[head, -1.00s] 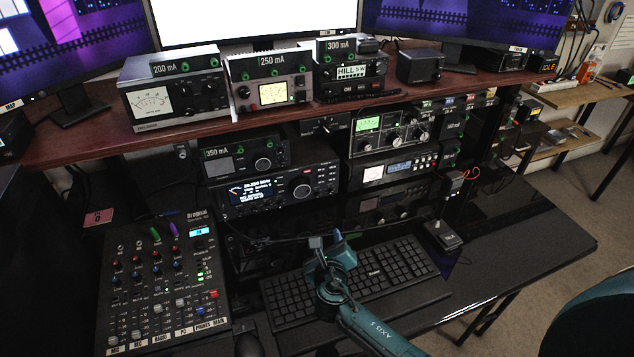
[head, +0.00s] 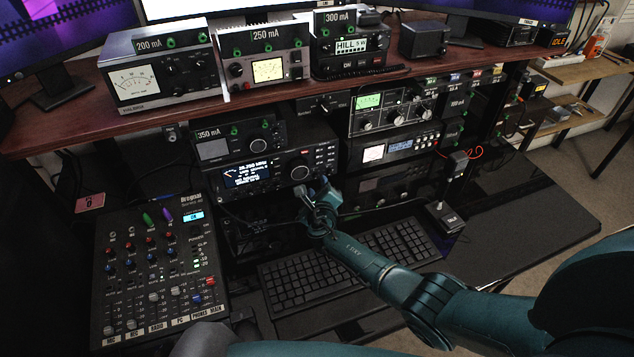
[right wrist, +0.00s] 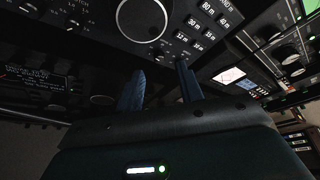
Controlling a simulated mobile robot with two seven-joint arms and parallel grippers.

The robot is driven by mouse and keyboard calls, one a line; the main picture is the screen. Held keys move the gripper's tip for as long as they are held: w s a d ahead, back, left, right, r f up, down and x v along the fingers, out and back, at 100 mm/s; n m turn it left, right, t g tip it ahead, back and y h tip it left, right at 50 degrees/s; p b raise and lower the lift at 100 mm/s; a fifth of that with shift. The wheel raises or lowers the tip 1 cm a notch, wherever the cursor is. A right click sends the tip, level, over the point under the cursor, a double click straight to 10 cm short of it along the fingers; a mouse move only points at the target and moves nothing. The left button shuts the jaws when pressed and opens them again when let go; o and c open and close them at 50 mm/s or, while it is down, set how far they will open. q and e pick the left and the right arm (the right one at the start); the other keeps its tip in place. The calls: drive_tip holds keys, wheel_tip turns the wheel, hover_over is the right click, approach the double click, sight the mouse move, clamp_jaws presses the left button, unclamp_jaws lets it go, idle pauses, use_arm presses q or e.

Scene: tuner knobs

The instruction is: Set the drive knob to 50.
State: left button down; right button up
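A black radio (head: 262,180) with a lit display stands on the lower level in the head view. Its large round knob (head: 299,170) shows there, and in the right wrist view a large silver-rimmed knob (right wrist: 141,18) is at the top. Several small knobs sit around it; labels are too small for me to tell which is the drive knob. My right gripper (head: 322,192) is just below and in front of the radio's right part. In the right wrist view its two blue fingers (right wrist: 160,82) are apart with nothing between them, below the large knob. My left gripper is not in view.
A keyboard (head: 345,265) lies under my right arm. A mixer (head: 155,265) stands at the left. A meter unit (head: 212,150) marked 350 mA sits on the radio. More equipment (head: 395,150) stands to the right, and the wooden shelf (head: 85,118) overhangs behind.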

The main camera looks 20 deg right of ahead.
sight(317, 178)
drive_tip(key=b+x, duration=0.2)
drive_tip(key=x, duration=0.1)
drive_tip(key=shift+w+f, duration=0.25)
drive_tip(key=shift+f, duration=0.1)
drive_tip(key=shift+w+d+r, duration=0.1)
drive_tip(key=shift+w+d, duration=0.05)
drive_tip(key=shift+w, duration=0.2)
clamp_jaws()
